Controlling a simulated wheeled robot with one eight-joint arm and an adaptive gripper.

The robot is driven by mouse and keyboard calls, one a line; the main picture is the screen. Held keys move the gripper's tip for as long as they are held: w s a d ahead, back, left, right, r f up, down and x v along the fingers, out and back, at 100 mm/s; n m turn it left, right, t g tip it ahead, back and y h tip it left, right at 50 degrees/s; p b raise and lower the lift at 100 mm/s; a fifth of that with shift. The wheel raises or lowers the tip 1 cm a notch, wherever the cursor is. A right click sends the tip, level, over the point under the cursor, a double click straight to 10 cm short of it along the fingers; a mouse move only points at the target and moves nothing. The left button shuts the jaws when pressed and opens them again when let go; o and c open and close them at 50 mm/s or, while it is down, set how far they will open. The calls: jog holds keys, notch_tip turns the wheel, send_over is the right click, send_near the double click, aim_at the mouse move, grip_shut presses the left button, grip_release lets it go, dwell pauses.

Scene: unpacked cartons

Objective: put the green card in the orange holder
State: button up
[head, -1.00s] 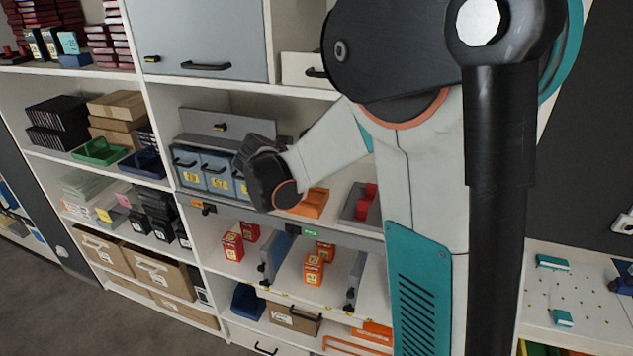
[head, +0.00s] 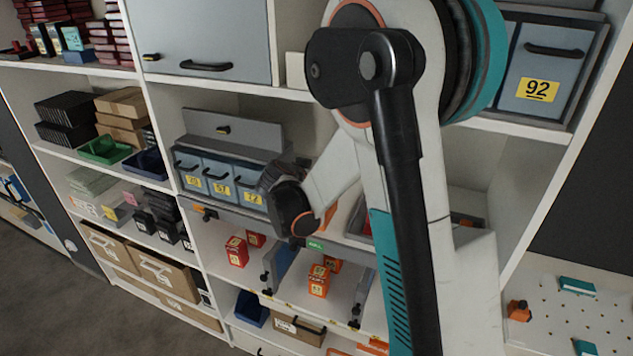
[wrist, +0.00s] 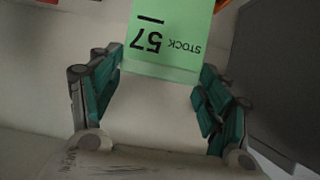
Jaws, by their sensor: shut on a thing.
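The green card (wrist: 170,35) reads "STOCK 57" upside down in the wrist view. My gripper (wrist: 160,75) has its teal finger pads at the card's two sides near its lower edge, shut on it. A small orange piece (head: 205,213), perhaps the orange holder, sits on that shelf's front edge, left of my gripper. An orange bit shows at the top of the wrist view, beside the card; I cannot tell what it is.
Numbered drawers (head: 220,182) stand just behind my gripper. A grey panel (wrist: 285,75) lies right of my fingers.

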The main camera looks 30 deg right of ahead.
jog(key=shift+f, duration=1.05)
jog(key=shift+f, duration=0.2)
jog(key=o, duration=1)
jog(key=shift+r, duration=0.1)
jog(key=shift+r, duration=0.15)
jog(key=v, duration=1.2)
